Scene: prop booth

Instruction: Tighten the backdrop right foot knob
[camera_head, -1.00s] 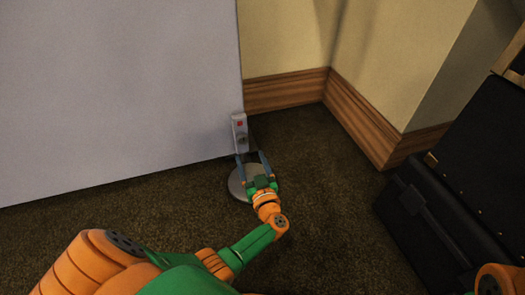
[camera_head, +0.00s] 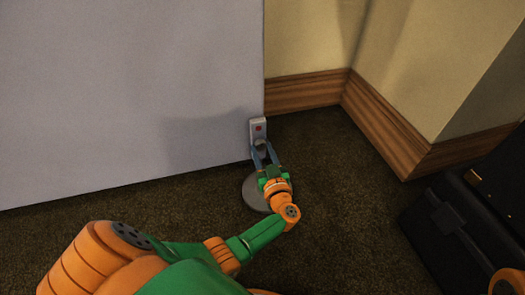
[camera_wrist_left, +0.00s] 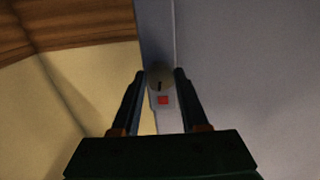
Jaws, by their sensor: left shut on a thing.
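The grey backdrop panel (camera_head: 130,90) stands at the left, with a pale foot bracket (camera_head: 258,125) at its right lower edge. The bracket bears a small red square and rises by a round grey base disc (camera_head: 254,196) on the carpet. In the left wrist view, the round knob (camera_wrist_left: 160,76) with a dark mark sits on the bracket, beside the red square (camera_wrist_left: 163,100). My left gripper (camera_head: 262,147) is shut on the knob, one finger on each side; its fingers also show in the wrist view (camera_wrist_left: 160,73). My right gripper is not in view.
A black case (camera_head: 465,225) stands on the carpet at the right. Cream walls with a wooden baseboard (camera_head: 385,125) form a corner behind the foot. Dark carpet (camera_head: 340,200) is clear between the foot and the case.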

